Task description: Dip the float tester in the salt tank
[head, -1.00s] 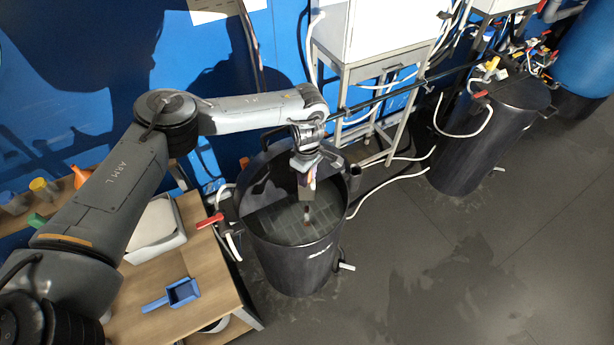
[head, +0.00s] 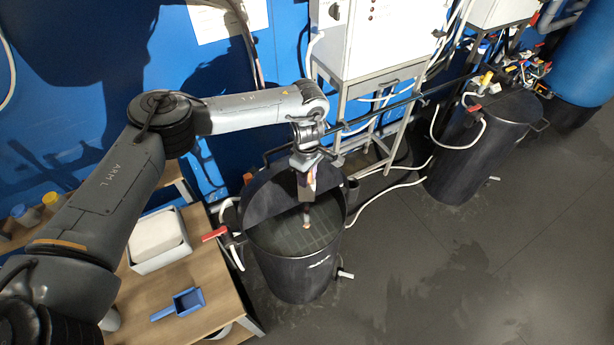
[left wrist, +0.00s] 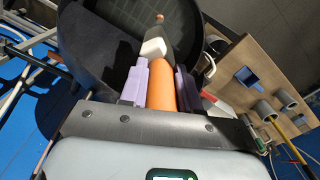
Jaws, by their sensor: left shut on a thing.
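The float tester (left wrist: 160,88) has an orange handle, a white collar and a small brownish tip. My left gripper (head: 308,184) is shut on its handle, with a purple-grey finger on each side in the left wrist view. The tester hangs tip down over the open part of a round black tank (head: 298,278), whose rim also shows in the left wrist view. The tip (head: 306,222) appears against the dark, grid-marked inside of the tank. I cannot tell whether it touches any liquid. My right gripper is not in view.
A wooden bench (head: 222,288) left of the tank holds a blue scoop (head: 180,304) and a white tub (head: 157,240). A red-handled valve (head: 215,233) is on the tank's left side. A second black tank (head: 470,150) stands at right. The floor between is clear apart from hoses.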

